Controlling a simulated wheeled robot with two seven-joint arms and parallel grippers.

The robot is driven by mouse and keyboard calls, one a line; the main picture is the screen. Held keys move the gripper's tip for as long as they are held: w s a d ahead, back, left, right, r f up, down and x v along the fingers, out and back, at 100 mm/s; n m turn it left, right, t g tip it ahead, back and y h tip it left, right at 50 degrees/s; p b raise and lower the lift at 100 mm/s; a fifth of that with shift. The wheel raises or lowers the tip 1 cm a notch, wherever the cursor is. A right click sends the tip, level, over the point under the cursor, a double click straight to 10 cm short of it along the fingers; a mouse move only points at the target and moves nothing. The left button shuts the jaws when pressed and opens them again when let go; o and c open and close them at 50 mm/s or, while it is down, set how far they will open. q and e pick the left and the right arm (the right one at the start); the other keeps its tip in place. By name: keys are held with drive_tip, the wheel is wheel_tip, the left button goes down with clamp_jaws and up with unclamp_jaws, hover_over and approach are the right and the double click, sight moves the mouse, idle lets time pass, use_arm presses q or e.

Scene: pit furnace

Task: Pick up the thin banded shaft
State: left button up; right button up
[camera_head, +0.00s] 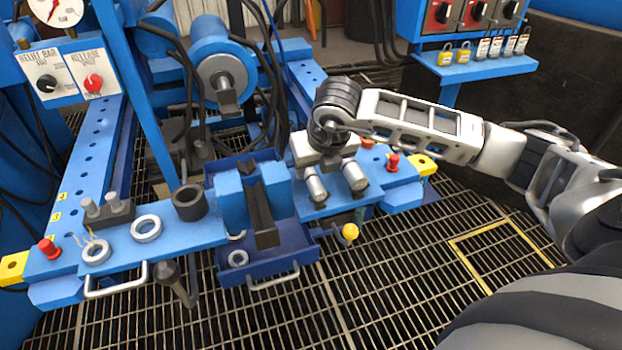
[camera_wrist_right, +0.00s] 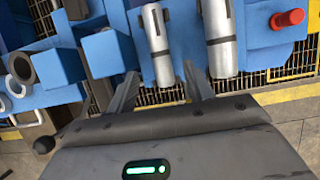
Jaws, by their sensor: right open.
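Two silver shafts with dark bands lie side by side on the right part of the blue bench. The thin banded shaft (camera_wrist_right: 155,45) is the left one in the wrist view; in the head view its near end (camera_head: 316,187) shows below my right gripper. The thicker banded shaft (camera_wrist_right: 220,40) is to its right, also in the head view (camera_head: 354,176). My right gripper (camera_wrist_right: 161,70) is open, its fingers apart with the thin shaft's near end between them in the picture; I cannot tell whether they touch it. In the head view my wrist hides the fingers. My left gripper is not in view.
A blue press block with a dark channel (camera_head: 264,215) stands left of the shafts, above a blue tray (camera_head: 285,250). Dark and light rings (camera_head: 147,229) lie further left. Grating floor lies in front.

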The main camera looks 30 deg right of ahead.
sight(314, 178)
drive_tip(key=b+x, duration=0.1)
drive_tip(key=x, duration=0.4)
drive_tip(key=shift+s+d+f, duration=0.1)
drive_tip(key=shift+f, duration=0.15)
clamp_jaws()
drive_tip(key=shift+r, duration=0.15)
